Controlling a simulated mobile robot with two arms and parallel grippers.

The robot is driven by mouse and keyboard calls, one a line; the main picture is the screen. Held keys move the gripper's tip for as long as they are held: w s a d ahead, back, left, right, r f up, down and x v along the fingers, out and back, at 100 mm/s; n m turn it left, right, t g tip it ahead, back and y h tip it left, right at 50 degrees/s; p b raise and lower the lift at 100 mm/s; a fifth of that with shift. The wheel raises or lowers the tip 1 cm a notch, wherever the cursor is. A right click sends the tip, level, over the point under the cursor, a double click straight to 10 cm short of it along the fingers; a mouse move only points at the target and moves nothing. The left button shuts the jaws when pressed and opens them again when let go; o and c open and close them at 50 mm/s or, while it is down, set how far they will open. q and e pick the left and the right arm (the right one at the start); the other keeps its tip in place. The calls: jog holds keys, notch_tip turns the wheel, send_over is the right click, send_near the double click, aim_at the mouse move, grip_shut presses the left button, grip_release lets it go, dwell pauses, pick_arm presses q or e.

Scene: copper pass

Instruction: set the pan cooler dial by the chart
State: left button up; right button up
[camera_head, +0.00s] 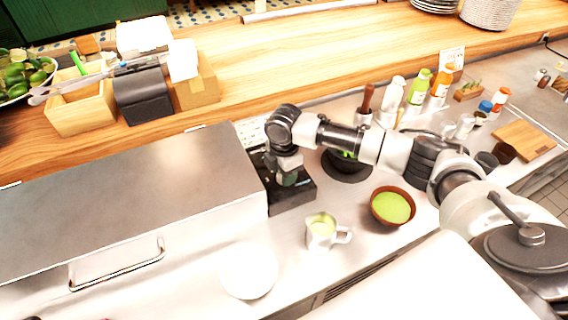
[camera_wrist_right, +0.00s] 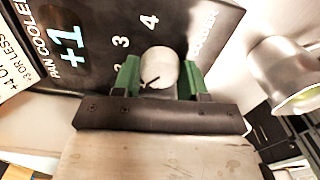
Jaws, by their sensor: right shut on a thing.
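The pan cooler (camera_head: 298,192) is a black box on the steel counter at the right end of a long metal cover. In the right wrist view its black face (camera_wrist_right: 100,22) shows a blue "+1", the words "PAN COOLER" and the digits 3 and 4. The round pale dial (camera_wrist_right: 159,68) has a dark mark at its lower left. My right gripper (camera_wrist_right: 160,78) is shut on the dial, one green finger on each side; in the head view it (camera_head: 288,178) is at the box. A white chart (camera_wrist_right: 12,75) reads partly "3 OR LESS". My left gripper is out of view.
A metal cup of pale green liquid (camera_head: 321,232) and a brown bowl of green liquid (camera_head: 393,207) stand right of the cooler. A dark round pot (camera_head: 346,168) is under my right arm. A white plate (camera_head: 248,271) lies in front. Several bottles (camera_head: 417,88) stand behind.

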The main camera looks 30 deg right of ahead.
jog(key=m+p, duration=0.3)
jog(key=shift+r, duration=0.25)
jog(key=shift+f+m+p, duration=0.2)
jog(key=shift+m+p, duration=1)
jog(key=shift+m, duration=0.1)
jog(key=o, duration=0.9)
notch_tip(320, 180, up, 11)
jog(key=shift+f+b, duration=0.1)
jog(key=shift+b, duration=1.15)
